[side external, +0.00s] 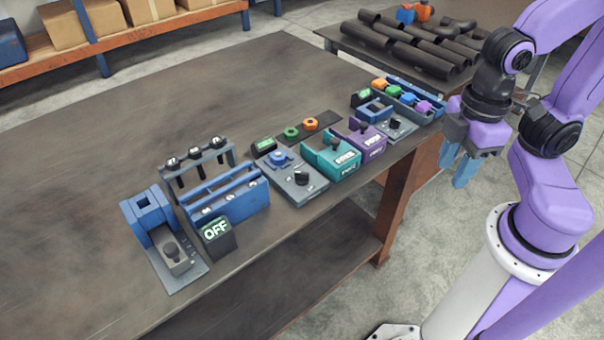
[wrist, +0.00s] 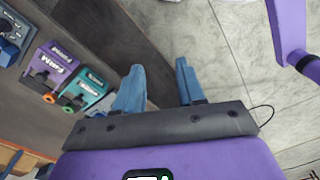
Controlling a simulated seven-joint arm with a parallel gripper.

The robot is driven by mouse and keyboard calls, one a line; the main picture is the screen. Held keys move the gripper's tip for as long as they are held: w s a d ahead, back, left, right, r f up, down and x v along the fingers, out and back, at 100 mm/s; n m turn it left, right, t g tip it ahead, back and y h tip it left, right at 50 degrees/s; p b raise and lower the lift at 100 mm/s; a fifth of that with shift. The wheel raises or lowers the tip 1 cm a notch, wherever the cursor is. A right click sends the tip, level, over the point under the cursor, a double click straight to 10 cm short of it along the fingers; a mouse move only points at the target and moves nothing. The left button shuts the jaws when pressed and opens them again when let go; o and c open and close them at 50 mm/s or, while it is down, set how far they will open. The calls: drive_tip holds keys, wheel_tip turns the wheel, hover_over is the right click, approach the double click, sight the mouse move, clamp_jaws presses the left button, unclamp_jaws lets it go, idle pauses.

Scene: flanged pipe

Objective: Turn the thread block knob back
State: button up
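My gripper (side external: 457,168) hangs in the air off the right side of the bench, apart from every station. In the wrist view its two blue fingers (wrist: 158,72) are apart with nothing between them. Several stations on the bench carry dark knobs: a grey plate with a black knob (side external: 301,178) and a blue ring, a teal block (side external: 331,158), a purple block (side external: 361,142), and a grey plate with a dark knob (side external: 171,250) at the near left. I cannot tell for certain which is the thread block. The teal (wrist: 90,88) and purple (wrist: 52,62) blocks also show in the wrist view.
A sign reading OFF (side external: 216,232) stands beside the blue rack (side external: 228,200). A tray of coloured pieces (side external: 408,97) is at the far end. Dark pipes (side external: 400,45) lie on a second table behind. The bench's left part is clear.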

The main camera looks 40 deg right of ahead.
drive_tip(key=o, duration=0.3)
wheel_tip(320, 180, up, 2)
drive_tip(key=m+g+y, duration=0.1)
drive_tip(key=m+g, duration=0.2)
drive_tip(key=m, duration=1.4)
hover_over(302, 172)
drive_tip(key=s+d, duration=0.3)
drive_tip(key=w+d+m+y, duration=0.2)
drive_tip(key=w+m, duration=0.4)
drive_tip(key=w, duration=0.2)
drive_tip(key=x, duration=1.8)
drive_tip(key=shift+s+d, duration=0.15)
drive_tip(key=shift+d, duration=0.15)
drive_tip(key=c, duration=1)
